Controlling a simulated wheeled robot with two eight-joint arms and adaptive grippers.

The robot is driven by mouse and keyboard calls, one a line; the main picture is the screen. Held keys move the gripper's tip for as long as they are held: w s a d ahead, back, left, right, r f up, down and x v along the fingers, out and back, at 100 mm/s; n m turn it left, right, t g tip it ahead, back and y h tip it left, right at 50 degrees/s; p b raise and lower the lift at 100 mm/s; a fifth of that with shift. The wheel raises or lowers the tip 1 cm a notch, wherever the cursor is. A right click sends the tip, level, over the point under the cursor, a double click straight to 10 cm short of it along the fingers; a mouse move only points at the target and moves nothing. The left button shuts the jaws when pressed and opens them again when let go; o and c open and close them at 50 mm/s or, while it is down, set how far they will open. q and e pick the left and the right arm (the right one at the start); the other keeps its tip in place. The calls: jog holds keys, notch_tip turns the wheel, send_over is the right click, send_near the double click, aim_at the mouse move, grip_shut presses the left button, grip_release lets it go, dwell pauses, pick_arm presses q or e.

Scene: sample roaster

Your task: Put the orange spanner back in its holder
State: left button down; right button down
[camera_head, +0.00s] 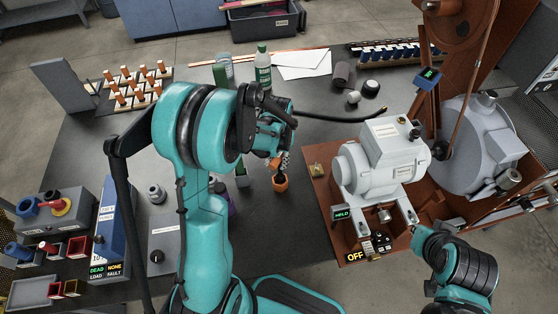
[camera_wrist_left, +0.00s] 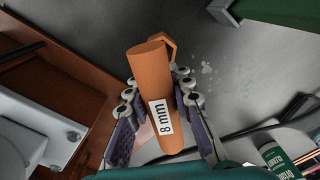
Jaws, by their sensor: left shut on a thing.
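The orange spanner (camera_wrist_left: 150,75) is a thick orange bar with an "8 mm" label and a bent orange part at its far end. My left gripper (camera_wrist_left: 155,105) is shut on it, with a finger on each side. In the head view the left gripper (camera_head: 274,140) is above the dark bench, and the orange end of the spanner (camera_head: 281,183) shows below it. I cannot tell which thing is the holder; my left arm hides part of the bench. My right arm comes in at the lower right, and its gripper (camera_head: 420,236) is near the machine's front edge, its jaws unclear.
A grey motor (camera_head: 382,165) sits on a red-brown base (camera_head: 318,190) right of my left gripper. A green bottle (camera_head: 263,68) and white papers (camera_head: 303,65) are behind. A rack of orange-and-white pegs (camera_head: 132,86) stands at the back left. Blue and grey boxes (camera_head: 115,235) fill the left.

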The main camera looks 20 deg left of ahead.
aim_at(279, 170)
pick_arm(q)
jog(key=shift+f+b, duration=0.8)
jog(key=shift+f, duration=0.55)
jog(key=shift+f+b, duration=1.3)
jog(key=c, duration=1.3)
grip_release()
jog(key=shift+o, duration=0.2)
jog(key=shift+r, duration=0.15)
notch_tip(279, 170, up, 12)
jog(key=shift+s+f, duration=0.1)
jog(key=shift+s, duration=0.1)
jog(key=s+d+r+t, duration=0.2)
jog(key=s+d+t, duration=0.1)
jog(key=s, duration=0.4)
jog(key=s+d+r+t, duration=0.3)
jog(key=s, duration=0.4)
jog(key=shift+d+n+t, duration=0.3)
jog(key=shift+t, duration=0.1)
